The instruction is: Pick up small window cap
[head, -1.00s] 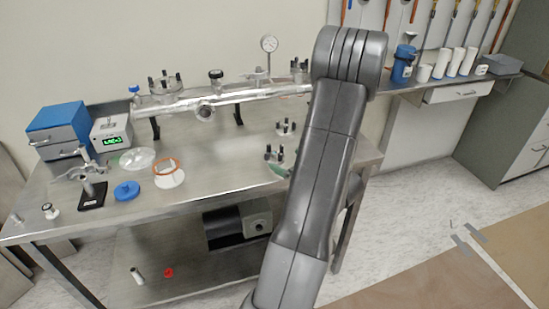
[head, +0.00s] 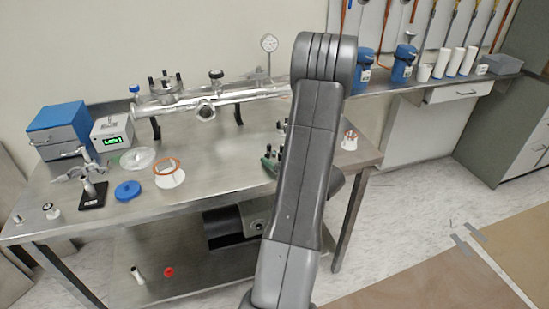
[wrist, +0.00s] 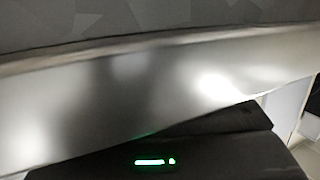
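Two small flanged pieces with dark upright studs sit on the steel table, partly behind my arm in the head view: one flanged piece (head: 281,126) further back, one by a green patch (head: 269,163) nearer. A small pale piece with coppery studs (head: 349,141) stands at the table's right end. I cannot tell which one is the small window cap. My gripper is hidden behind my arm in the head view. In the wrist view, a dark body with a green light fills the bottom, probably part of my gripper; no fingertips show. A blurred metal band crosses above it.
A long metal vacuum tube (head: 220,99) stands along the back of the table. A blue disc (head: 128,190), an orange-ringed piece (head: 169,178) and a clear dish (head: 138,159) lie on the left. A grey pump (head: 232,222) sits on the lower shelf.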

